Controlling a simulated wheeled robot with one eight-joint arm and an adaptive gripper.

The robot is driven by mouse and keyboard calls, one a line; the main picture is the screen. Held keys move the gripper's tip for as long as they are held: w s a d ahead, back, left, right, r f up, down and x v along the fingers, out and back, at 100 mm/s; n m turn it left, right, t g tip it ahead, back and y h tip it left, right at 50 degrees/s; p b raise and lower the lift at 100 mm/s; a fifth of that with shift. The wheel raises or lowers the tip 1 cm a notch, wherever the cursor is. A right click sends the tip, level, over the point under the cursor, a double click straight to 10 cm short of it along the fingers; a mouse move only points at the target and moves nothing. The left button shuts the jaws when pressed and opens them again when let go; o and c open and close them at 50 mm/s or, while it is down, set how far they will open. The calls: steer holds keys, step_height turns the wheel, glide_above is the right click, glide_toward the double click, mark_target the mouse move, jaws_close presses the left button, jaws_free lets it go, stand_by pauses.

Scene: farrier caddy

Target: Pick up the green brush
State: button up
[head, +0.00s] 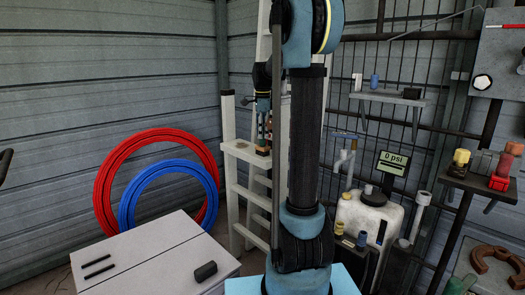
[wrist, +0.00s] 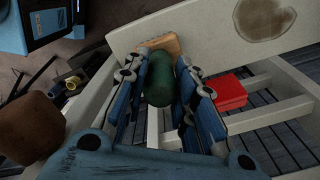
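The green brush (wrist: 158,82) lies between the two fingers of my gripper (wrist: 166,78) in the wrist view. Its rounded green part points toward the camera, and a tan part (wrist: 162,44) shows beyond it. The fingers stand close on both sides of the green part; whether both press on it is unclear. In the head view my gripper (head: 263,128) points down at the top of the pale ladder (head: 240,150). The brush is too small and covered there to make out clearly.
The ladder top (wrist: 220,38) has a dark round stain. A red block (wrist: 229,92) lies right of the fingers, and a brown rounded thing (wrist: 30,125) is at left. A white chest (head: 150,255) stands in front.

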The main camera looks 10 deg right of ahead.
jaws_close()
step_height(320, 180, up, 10)
stand_by(0.5)
